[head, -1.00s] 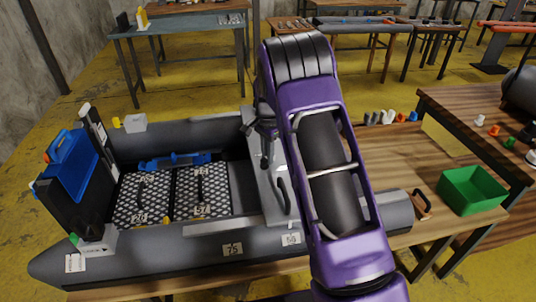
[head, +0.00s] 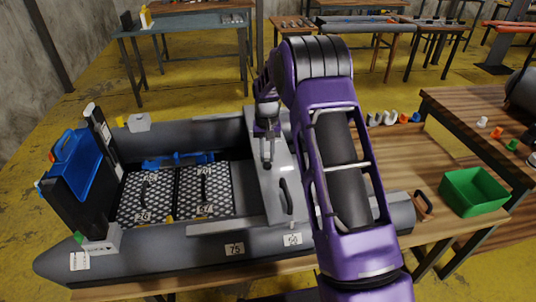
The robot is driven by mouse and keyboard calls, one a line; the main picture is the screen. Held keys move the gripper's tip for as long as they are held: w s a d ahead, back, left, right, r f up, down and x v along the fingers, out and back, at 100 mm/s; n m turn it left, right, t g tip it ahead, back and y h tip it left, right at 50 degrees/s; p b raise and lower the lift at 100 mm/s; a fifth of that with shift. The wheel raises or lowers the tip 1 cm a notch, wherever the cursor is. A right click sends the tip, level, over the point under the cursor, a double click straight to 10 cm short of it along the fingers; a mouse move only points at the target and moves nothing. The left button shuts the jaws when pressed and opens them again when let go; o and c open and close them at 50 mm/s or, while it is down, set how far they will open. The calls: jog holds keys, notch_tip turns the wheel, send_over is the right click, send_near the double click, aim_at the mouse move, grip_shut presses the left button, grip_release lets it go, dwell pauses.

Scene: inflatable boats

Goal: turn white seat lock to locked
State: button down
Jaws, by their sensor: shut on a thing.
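The grey bench seat (head: 262,190) lies across the boat, with a dark handle on its right part. My gripper (head: 267,164) points down at the seat's top, near its middle. Its fingers are closed on a small part there, which I take to be the white seat lock. The fingers hide nearly all of that part, so its angle cannot be read.
The grey inflatable boat (head: 165,252) rests on a wooden table (head: 450,222). A blue motor (head: 75,165) stands at its left end. Perforated floor panels (head: 205,190) lie left of the seat. A green bin (head: 474,192) stands at the right.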

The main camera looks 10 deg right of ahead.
aim_at(266, 157)
jog(key=shift+a+n, duration=0.1)
jog(key=shift+n, duration=0.8)
jog(key=c, duration=0.8)
grip_release()
jog(key=shift+o, duration=0.2)
jog(key=shift+r, duration=0.1)
notch_tip(266, 157, up, 17)
jog(key=p, duration=0.1)
jog(key=shift+r+p, duration=0.15)
jog(key=shift+p, duration=0.2)
